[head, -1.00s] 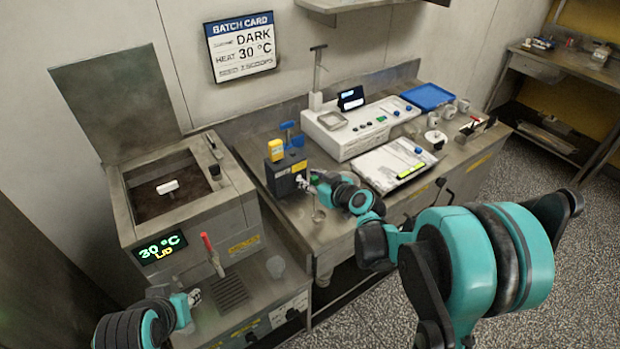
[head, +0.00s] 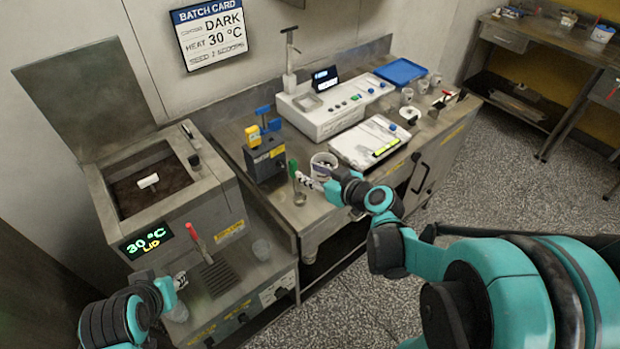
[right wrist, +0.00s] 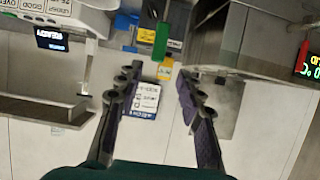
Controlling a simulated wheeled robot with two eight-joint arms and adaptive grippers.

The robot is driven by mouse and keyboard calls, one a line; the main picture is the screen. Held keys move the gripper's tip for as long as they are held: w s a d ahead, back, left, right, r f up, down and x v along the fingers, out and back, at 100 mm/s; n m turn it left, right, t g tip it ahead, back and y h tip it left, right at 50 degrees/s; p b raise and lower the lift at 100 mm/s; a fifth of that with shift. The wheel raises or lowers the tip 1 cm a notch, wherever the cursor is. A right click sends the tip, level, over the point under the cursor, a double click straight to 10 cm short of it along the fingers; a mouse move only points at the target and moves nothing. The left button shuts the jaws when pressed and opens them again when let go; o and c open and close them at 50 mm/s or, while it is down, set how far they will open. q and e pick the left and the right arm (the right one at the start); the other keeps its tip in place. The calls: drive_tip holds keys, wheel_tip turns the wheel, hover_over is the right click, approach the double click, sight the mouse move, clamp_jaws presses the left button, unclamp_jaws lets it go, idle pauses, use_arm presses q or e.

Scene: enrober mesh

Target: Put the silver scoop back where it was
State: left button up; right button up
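The silver scoop (head: 300,198) has a green handle and hangs or stands upright, bowl down, at the right of a black box (head: 266,160) on the counter. I cannot tell what supports it. My right gripper (head: 309,181) is just right of the handle. In the right wrist view its fingers (right wrist: 157,88) are spread wide, and the green handle (right wrist: 161,42) shows between and beyond the tips, apart from both. My left gripper (head: 180,281) is at the lower left, over the melter's front ledge; its fingers are too small to judge.
A white tub (head: 323,161) stands close behind my right gripper.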

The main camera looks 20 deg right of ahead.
drive_tip(key=s+a+f+m+g+h, duration=0.1)
drive_tip(key=s+m+g+h, duration=0.3)
drive_tip(key=s, duration=1.4)
drive_tip(key=shift+a+g+h, duration=0.3)
drive_tip(key=shift+a+g, duration=0.3)
drive_tip(key=shift+g, duration=0.2)
drive_tip(key=shift+f, duration=0.1)
drive_tip(key=shift+f+b, duration=0.75)
drive_tip(key=shift+b, duration=0.05)
